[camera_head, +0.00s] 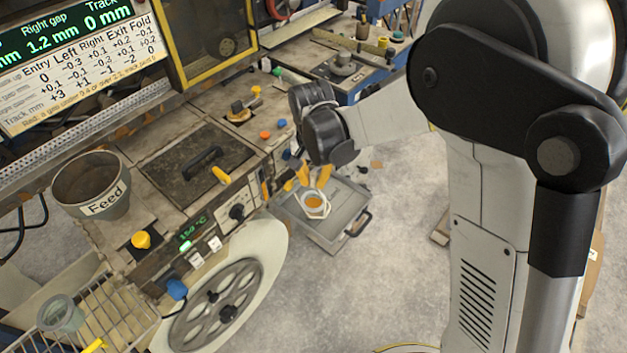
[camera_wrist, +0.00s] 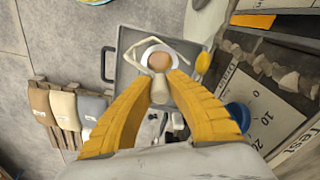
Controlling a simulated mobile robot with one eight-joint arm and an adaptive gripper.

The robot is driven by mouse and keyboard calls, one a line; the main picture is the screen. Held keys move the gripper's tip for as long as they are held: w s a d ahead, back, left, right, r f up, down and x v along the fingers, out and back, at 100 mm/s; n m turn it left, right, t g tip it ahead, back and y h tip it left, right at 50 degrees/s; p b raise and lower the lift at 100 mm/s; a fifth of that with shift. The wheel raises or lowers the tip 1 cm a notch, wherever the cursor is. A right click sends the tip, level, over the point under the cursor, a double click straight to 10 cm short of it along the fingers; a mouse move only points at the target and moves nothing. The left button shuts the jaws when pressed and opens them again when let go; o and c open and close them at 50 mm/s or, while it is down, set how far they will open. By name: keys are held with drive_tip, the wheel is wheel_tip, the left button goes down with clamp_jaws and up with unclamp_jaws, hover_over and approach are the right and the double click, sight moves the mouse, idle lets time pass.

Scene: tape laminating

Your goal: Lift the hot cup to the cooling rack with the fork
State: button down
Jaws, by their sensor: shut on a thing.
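My gripper (camera_head: 310,177) has yellow fingers, closed toward each other over the grey tray in the head view. In the wrist view my gripper (camera_wrist: 171,80) is shut on a pale piece (camera_wrist: 160,92) that looks like the fork's handle. Pale prongs reach beyond it, around a white-rimmed round cup (camera_wrist: 147,53) with amber contents. The cup also shows in the head view (camera_head: 315,206), just below the fingertips. I cannot tell whether it rests in the tray or hangs above it. A wire rack (camera_head: 118,318), perhaps the cooling rack, stands at lower left.
The grey tray (camera_head: 340,240) with a dark handle sits beside the machine. A greenish cup (camera_head: 62,316) stands in the wire rack. The "Feed" hopper (camera_head: 92,187) and a large reel (camera_head: 217,305) line the machine's near side.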

sight(314, 174)
drive_tip(key=shift+r+p, duration=1.2)
drive_tip(key=shift+r, duration=0.75)
drive_tip(key=shift+d+r, duration=0.1)
drive_tip(key=s+d+r+p, duration=0.3)
drive_tip(key=d+r+p, duration=0.1)
drive_tip(key=r, duration=0.1)
drive_tip(key=shift+s+d+r, duration=0.3)
drive_tip(key=shift+s+r, duration=0.05)
drive_tip(key=shift+r, duration=0.05)
drive_tip(key=n, duration=0.2)
drive_tip(key=r+n, duration=0.1)
drive_tip(key=n, duration=0.1)
drive_tip(key=shift+a, duration=0.1)
